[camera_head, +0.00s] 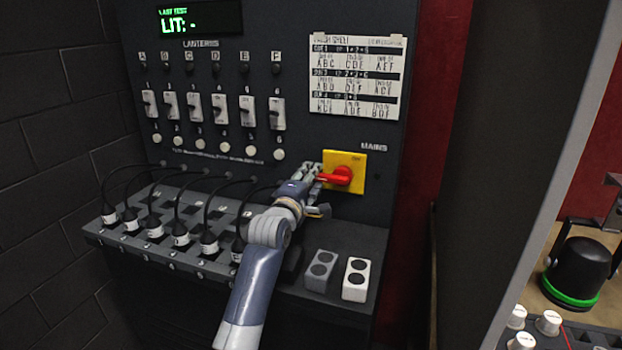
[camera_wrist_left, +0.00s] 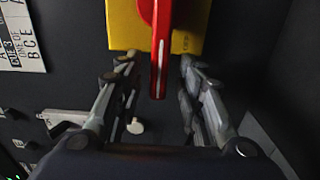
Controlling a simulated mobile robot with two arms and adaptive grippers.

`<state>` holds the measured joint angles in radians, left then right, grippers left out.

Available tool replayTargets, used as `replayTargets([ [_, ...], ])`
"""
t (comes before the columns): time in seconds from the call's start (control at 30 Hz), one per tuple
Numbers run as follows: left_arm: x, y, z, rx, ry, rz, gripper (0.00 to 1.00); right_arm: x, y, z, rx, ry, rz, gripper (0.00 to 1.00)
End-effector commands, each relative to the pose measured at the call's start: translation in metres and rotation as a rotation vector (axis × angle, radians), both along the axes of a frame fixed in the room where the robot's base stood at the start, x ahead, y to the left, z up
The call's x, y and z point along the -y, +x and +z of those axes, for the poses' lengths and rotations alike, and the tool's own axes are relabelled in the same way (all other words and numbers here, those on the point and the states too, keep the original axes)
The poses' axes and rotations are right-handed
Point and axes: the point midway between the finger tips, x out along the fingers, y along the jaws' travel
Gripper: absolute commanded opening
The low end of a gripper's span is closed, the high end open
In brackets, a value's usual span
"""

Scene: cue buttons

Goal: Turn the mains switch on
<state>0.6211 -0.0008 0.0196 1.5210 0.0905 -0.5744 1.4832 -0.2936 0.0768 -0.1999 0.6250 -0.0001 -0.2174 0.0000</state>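The mains switch is a red rotary handle (camera_head: 341,177) on a yellow plate (camera_head: 356,160), below the word MAINS on the dark panel. The handle points left in the head view. My left gripper (camera_head: 313,178) is at the handle's left end. In the left wrist view, the red handle (camera_wrist_left: 160,50) reaches down between the two open fingers of my left gripper (camera_wrist_left: 156,64), with a visible gap on each side. The yellow plate (camera_wrist_left: 124,25) is behind it. My right gripper is in neither view.
A white printed sheet (camera_head: 357,78) is above the switch. Several white toggles (camera_head: 194,106) and a green display (camera_head: 200,18) are on the panel. Cabled plugs (camera_head: 181,238) line the shelf (camera_head: 300,292) at left; a grey block (camera_head: 320,270) and white block (camera_head: 356,279) stand at right.

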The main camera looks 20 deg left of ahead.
Motion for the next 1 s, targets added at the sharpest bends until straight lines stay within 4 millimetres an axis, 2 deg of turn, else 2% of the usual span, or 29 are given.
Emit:
replayTargets([
  [0.23, 0.000, 0.000, 0.000, 0.001, 0.000, 0.000, 0.33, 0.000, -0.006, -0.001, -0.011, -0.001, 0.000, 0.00],
  [0.37, 0.000, 0.000, 0.000, 0.001, 0.000, 0.000, 0.03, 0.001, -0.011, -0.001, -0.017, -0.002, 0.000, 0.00],
  [0.4, 0.000, 0.000, 0.000, 0.001, 0.000, 0.000, 0.00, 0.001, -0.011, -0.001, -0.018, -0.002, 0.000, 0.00],
  [0.77, 0.000, 0.000, 0.003, 0.001, 0.025, 0.000, 0.00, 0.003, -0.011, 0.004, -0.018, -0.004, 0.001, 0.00],
  [1.0, 0.001, 0.000, 0.014, 0.004, 0.141, -0.001, 0.00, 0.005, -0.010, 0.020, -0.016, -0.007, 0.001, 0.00],
])
